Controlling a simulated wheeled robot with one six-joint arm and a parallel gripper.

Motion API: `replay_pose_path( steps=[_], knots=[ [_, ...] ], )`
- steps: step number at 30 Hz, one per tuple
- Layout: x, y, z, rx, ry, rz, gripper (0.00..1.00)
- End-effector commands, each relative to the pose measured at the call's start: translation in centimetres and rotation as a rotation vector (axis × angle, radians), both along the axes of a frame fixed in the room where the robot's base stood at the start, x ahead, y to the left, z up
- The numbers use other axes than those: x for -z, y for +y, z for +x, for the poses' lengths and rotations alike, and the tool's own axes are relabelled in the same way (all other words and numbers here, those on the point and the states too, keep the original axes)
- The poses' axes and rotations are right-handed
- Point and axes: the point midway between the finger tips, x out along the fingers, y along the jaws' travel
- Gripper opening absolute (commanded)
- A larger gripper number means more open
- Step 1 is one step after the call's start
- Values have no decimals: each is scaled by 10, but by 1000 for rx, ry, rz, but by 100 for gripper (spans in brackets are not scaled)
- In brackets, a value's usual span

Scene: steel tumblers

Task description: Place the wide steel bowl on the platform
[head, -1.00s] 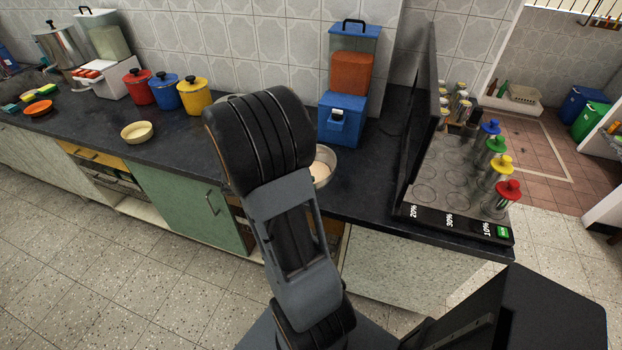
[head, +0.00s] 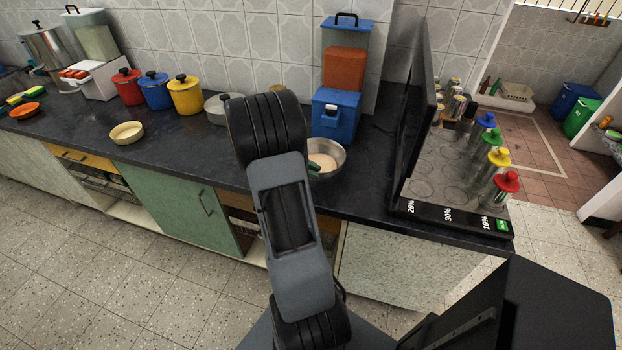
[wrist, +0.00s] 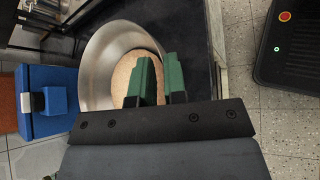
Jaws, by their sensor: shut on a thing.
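The wide steel bowl (head: 338,152) is at the counter's front edge below the blue box, with tan contents inside. It is partly hidden by my arm in the head view. In the wrist view the bowl (wrist: 97,62) opens toward the camera. My gripper (wrist: 162,82) has green fingers, one inside the bowl and one outside, shut on its rim. A fingertip of my gripper (head: 314,167) also shows at the bowl in the head view. I cannot tell whether the bowl is clear of the counter.
Several steel tumblers with coloured lids, one red (head: 506,182), stand along the platform's right side. A dark upright panel (head: 415,110) stands between bowl and platform. A blue box (head: 335,115) is behind the bowl. A cream bowl (head: 127,132) and coloured pots are left.

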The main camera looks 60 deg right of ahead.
Motion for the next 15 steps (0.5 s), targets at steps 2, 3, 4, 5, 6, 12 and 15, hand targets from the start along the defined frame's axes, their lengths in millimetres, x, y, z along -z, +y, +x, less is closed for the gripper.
replay_pose_path(
  steps=[2,3,4,5,6,12,15],
  knots=[
    [11,-7,6,1,1,-1,0],
    [15,-10,8,1,0,-2,0],
    [18,-12,10,1,-1,-1,0],
    [20,-13,11,1,-1,-1,0],
    [22,-15,13,1,-1,-1,0],
    [31,-20,17,1,-1,-1,0],
    [43,-22,19,1,2,-1,0]
  ],
)
